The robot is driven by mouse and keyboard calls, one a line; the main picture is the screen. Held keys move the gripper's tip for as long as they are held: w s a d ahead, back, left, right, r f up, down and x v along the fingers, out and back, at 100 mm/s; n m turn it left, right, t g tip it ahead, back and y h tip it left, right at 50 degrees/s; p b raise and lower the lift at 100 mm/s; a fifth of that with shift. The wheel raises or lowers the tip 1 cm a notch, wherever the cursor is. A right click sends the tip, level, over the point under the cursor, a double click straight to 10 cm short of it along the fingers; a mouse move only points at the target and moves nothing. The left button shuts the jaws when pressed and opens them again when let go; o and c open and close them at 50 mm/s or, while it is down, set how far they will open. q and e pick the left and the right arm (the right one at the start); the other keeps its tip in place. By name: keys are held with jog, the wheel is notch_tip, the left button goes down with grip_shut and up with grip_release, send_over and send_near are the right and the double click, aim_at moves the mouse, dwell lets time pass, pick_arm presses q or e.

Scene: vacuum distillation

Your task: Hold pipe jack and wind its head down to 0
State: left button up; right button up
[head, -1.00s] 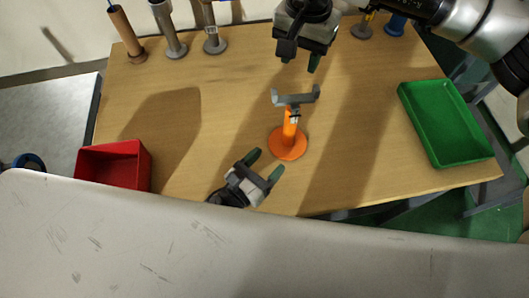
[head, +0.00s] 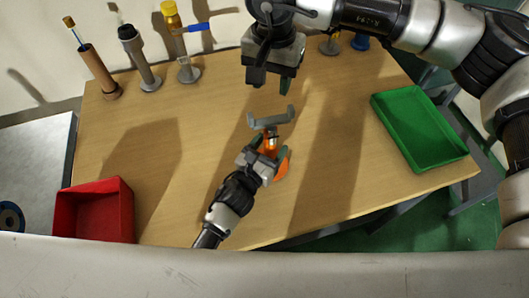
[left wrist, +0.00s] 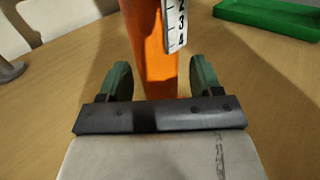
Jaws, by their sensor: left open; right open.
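The pipe jack stands upright on the table, with an orange body (left wrist: 150,45) and a grey forked head (head: 271,118). In the left wrist view a white number scale (left wrist: 175,22) runs along its body; part of a 2, a 3 and more marks show. My left gripper (head: 272,158) is open, with its green fingers on either side of the orange body; the left wrist view shows gaps beside it (left wrist: 160,82). The gripper hides much of the jack's base in the head view. My right gripper (head: 270,80) is open and empty above and behind the forked head, apart from it.
A red bin (head: 95,210) stands at the table's left front and a green tray (head: 418,128) at the right. Several pipe-like stands, including a brown one (head: 98,70), line the back edge. The wooden table (head: 200,140) is clear around the jack.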

aim_at(271, 119)
pick_arm(q)
jog(key=shift+c, duration=0.2)
grip_shut()
jog(key=c, duration=0.7)
grip_release()
grip_shut()
pick_arm(e)
jog(key=shift+o, duration=0.6)
jog(key=d+m+y, duration=0.1)
jog(key=m, duration=0.2)
jog(key=w+d+m+y, duration=0.1)
jog(key=d+m, duration=0.1)
jog(key=m, duration=0.2)
jog(key=d+m+g+y, duration=0.1)
jog(key=d+m+y, duration=0.1)
jog(key=m, duration=0.1)
jog(key=shift+w+r+m, duration=0.2)
jog(key=shift+r+m, duration=0.1)
jog(key=shift+m, duration=0.1)
jog(key=shift+f, duration=0.25)
jog(key=x, duration=1.1)
jog(key=shift+s+a, duration=0.15)
jog(key=shift+a, duration=0.15)
